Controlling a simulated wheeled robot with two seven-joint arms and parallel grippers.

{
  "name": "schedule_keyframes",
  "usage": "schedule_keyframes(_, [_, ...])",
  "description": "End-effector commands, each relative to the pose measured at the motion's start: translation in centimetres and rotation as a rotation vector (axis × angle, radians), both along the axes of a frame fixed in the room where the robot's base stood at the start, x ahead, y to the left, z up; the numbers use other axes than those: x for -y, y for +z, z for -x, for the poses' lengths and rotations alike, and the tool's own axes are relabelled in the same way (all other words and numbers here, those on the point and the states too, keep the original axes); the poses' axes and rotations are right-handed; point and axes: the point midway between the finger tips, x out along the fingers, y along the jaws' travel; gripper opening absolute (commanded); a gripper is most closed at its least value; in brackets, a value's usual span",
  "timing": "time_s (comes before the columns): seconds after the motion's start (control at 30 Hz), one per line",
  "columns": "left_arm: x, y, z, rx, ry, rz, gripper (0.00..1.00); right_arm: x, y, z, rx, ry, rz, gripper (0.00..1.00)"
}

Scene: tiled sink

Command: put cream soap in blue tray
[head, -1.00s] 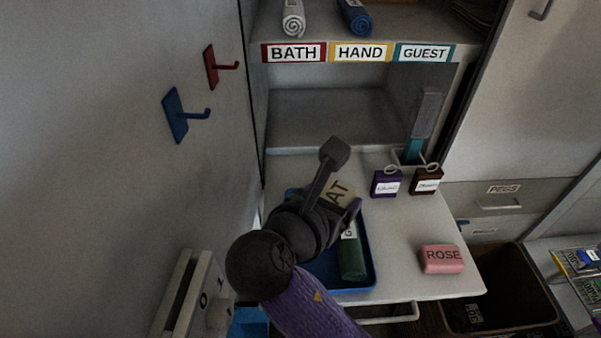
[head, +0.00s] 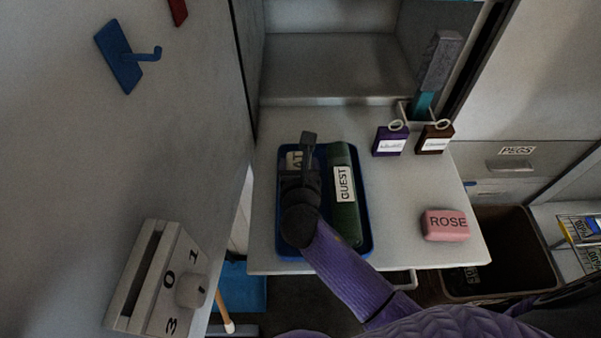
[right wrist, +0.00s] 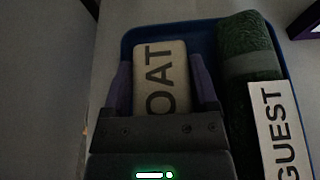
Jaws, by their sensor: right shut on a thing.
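The cream soap (right wrist: 161,72), with dark letters of which "OAT" shows, is between the fingers of my right gripper (right wrist: 163,80). In the head view the gripper (head: 303,165) is over the left half of the blue tray (head: 367,235), and only a small part of the soap (head: 292,160) shows beside it. The soap is inside the tray's outline; whether it touches the tray floor I cannot tell. A rolled green towel (head: 344,205) labelled GUEST lies in the tray's right half. My left gripper is not in view.
A pink ROSE soap (head: 446,225) lies on the counter at the right. Two small labelled containers, purple (head: 390,141) and brown (head: 434,139), stand at the back right. A bin (head: 500,255) is below right. Blue hook (head: 125,55) on the left wall.

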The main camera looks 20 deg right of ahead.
Motion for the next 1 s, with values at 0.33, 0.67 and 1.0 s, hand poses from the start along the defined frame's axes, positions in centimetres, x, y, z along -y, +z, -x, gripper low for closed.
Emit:
schedule_keyframes(0.33, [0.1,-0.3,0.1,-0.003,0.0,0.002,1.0,0.0,-0.7,0.0,0.001,-0.001,0.002,0.08])
schedule_keyframes(0.67, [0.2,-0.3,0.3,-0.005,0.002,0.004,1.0,0.0,-0.6,0.0,0.001,-0.001,0.001,1.0])
schedule_keyframes(1.0, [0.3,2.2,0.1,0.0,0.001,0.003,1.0,-1.4,2.2,4.7,-0.001,0.001,-0.001,1.0])
